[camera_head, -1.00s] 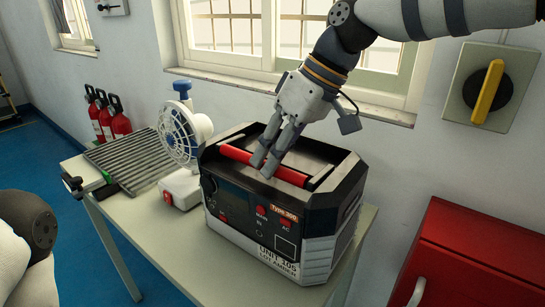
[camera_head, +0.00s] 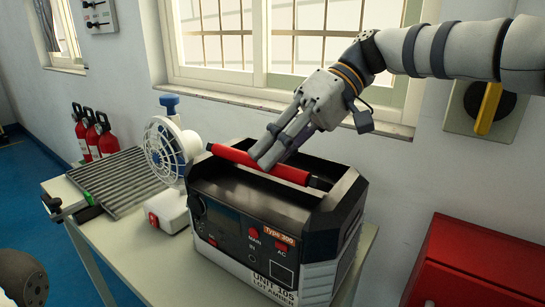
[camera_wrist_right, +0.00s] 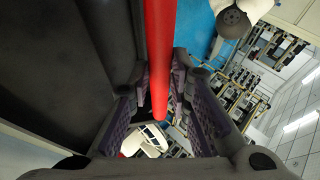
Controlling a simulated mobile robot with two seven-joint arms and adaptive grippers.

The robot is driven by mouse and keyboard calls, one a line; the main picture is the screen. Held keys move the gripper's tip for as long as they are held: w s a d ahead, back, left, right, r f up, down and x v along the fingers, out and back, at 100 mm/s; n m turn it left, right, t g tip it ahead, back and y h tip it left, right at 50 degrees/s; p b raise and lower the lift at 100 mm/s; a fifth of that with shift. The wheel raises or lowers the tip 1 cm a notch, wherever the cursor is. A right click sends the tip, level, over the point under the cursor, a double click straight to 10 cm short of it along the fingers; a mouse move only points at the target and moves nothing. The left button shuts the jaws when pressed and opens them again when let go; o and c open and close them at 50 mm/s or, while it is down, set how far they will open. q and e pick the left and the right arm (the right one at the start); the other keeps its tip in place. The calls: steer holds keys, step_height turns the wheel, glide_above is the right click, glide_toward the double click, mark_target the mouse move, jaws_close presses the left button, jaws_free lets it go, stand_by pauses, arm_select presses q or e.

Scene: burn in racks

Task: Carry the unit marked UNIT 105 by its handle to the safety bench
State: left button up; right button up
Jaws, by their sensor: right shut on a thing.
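The unit (camera_head: 272,236) is a black and grey box with an orange "Type 300" tag. In the right wrist view the red handle (camera_wrist_right: 160,60) passes between the two finger pads. My left gripper is out of view; only part of the left arm shows at the lower left.
A white and blue fan (camera_head: 168,150) and a ribbed grey rack (camera_head: 120,182) stand left of the unit on the table (camera_head: 130,250). A red cabinet (camera_head: 475,265) stands at right. The wall and window sill (camera_head: 300,118) are close behind.

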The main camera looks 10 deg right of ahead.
stand_by(0.4)
steer(key=o, duration=0.8)
steer(key=shift+o, duration=0.2)
steer(key=v, duration=0.7)
steer(key=shift+d, duration=0.2)
steer(key=shift+w+r, duration=0.1)
